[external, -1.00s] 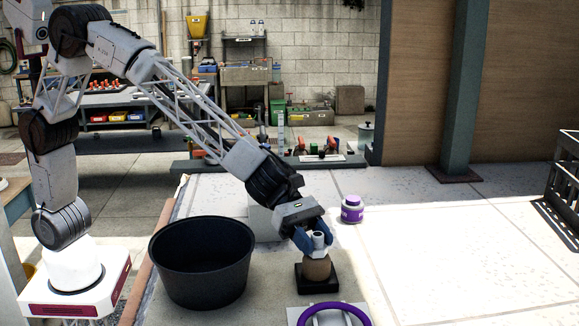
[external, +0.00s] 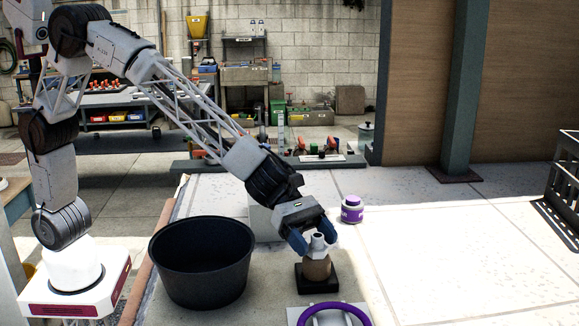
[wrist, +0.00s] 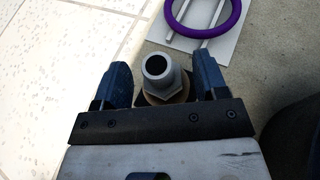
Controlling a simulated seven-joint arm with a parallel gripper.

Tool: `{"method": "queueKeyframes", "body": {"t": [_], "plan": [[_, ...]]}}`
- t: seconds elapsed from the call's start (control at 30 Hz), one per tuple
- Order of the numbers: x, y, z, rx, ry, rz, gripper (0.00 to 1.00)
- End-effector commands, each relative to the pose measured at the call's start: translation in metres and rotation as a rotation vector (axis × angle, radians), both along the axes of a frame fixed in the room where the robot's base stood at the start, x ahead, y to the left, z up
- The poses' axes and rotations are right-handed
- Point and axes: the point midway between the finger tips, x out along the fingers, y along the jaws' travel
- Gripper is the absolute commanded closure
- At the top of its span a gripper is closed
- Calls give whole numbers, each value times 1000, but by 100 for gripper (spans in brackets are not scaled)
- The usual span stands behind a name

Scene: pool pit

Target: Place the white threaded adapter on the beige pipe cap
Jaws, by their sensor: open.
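The white threaded adapter (external: 317,243) stands upright on top of the beige pipe cap (external: 316,267), which sits on a black square base (external: 317,281). In the wrist view the adapter (wrist: 161,70) looks grey, with its round opening facing the camera, and a little of the cap's brown rim shows around it. My gripper (external: 313,245) is open, with its blue fingers on either side of the adapter. In the wrist view gaps show between the adapter and both fingers.
A large black tub (external: 203,262) stands left of the cap. A purple ring on a light plate (external: 335,315) lies in front. A purple-and-white jar (external: 352,209) stands behind to the right.

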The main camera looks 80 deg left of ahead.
Motion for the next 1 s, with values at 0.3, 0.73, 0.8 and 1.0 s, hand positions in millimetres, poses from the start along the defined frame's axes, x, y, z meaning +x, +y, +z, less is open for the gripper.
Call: {"method": "queueKeyframes", "body": {"t": [0.3, 0.73, 0.8, 1.0], "plan": [[-11, 21, 10, -1, 1, 3, 34], [-37, 67, 32, -1, 0, 2, 34], [-42, 74, 35, -1, 0, 2, 34], [-50, 89, 43, -1, 0, 1, 34]]}}
